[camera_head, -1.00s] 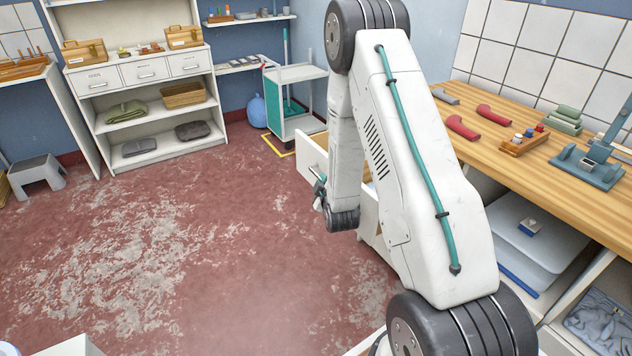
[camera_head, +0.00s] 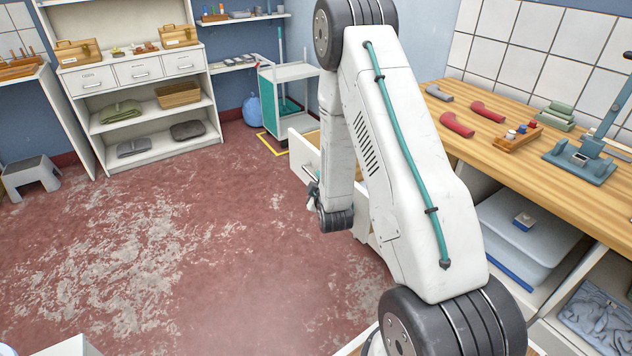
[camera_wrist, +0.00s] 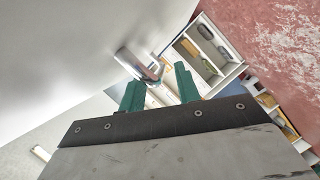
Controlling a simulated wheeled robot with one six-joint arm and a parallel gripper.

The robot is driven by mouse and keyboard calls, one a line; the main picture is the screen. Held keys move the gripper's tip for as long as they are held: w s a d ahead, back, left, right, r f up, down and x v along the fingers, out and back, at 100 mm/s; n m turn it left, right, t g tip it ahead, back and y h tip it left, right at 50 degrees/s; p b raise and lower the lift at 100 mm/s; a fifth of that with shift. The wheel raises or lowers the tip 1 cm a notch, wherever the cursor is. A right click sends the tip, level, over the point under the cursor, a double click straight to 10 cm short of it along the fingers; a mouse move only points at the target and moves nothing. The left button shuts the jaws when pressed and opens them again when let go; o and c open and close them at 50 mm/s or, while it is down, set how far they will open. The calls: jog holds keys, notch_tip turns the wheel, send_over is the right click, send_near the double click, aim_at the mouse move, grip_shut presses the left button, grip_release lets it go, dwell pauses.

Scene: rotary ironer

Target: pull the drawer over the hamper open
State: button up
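The white drawer (camera_head: 303,152) juts out from under the bench in the head view and stands open, with a strip of its wooden inside showing. Its front fills the upper left of the wrist view (camera_wrist: 60,60). My gripper (camera_head: 313,190) is at the drawer front, small and partly hidden by my wrist. In the wrist view its two green fingers (camera_wrist: 158,82) stand apart. A metallic handle (camera_wrist: 138,65) lies at the fingertips, nearer the left finger, with a gap to the right finger. I cannot tell whether they touch. I cannot make out the hamper; my arm covers much of the area below the drawer.
The wooden bench (camera_head: 540,150) runs along the right, with red tools and a grey-blue device on it. A lidded tub (camera_head: 525,240) sits below. A white trolley (camera_head: 287,100) stands behind the drawer.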

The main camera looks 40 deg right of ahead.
jog(key=v, duration=0.7)
dwell(0.4)
jog(key=s+a+r+m+g+y, duration=0.1)
jog(key=a+r+m+g+y, duration=0.15)
jog(key=a+r, duration=0.4)
jog(key=s+a+r+m+g+y, duration=0.1)
jog(key=s+a+r+g+y, duration=0.2)
jog(key=r, duration=0.6)
jog(key=s+a+r+m+g, duration=0.1)
jog(key=s+r, duration=0.3)
jog(key=s, duration=0.4)
jog(key=s+a+r+m+g, duration=0.1)
jog(key=s+a+r+g, duration=0.3)
jog(key=s, duration=0.5)
jog(key=s+a+r+m+g, duration=0.1)
jog(key=s+r, duration=0.3)
jog(key=s, duration=0.5)
jog(key=shift+a+r+m+g, duration=0.2)
jog(key=shift+a+m+g, duration=0.15)
jog(key=shift+a+g, duration=0.45)
